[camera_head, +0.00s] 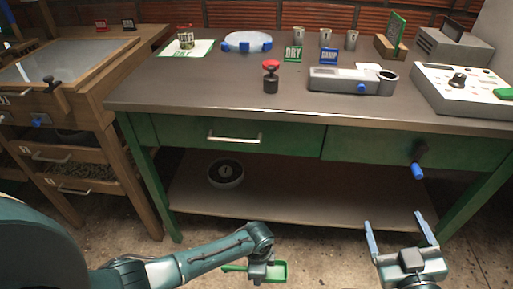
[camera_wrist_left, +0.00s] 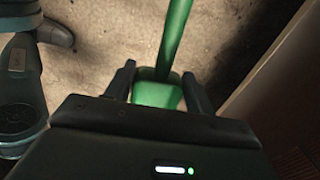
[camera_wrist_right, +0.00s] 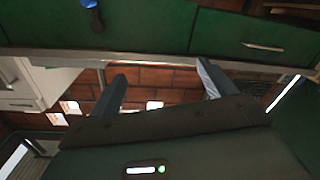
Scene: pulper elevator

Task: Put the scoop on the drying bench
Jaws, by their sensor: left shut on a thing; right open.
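The green scoop (camera_head: 279,271) is in my left gripper (camera_head: 262,266), low in front of the green-framed bench (camera_head: 180,92) and below its top. In the left wrist view, the scoop (camera_wrist_left: 156,94) sits between the two fingers, its long green part reaching up the picture over the floor. My left gripper is shut on it. My right gripper (camera_head: 398,222) is open and empty, in front of the bench's right side. The bench top carries a small green DRY sign (camera_head: 293,53) and a blue sign (camera_head: 328,56). No sign with the words drying bench shows.
A red-topped jar (camera_head: 270,84), a grey scale-like device (camera_head: 345,80), metal cups (camera_head: 326,37), a blue-clipped round dish (camera_head: 246,42) and a control box (camera_head: 462,92) stand on the bench. Its front left top is clear. A wooden sink-like stand (camera_head: 92,84) is at left.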

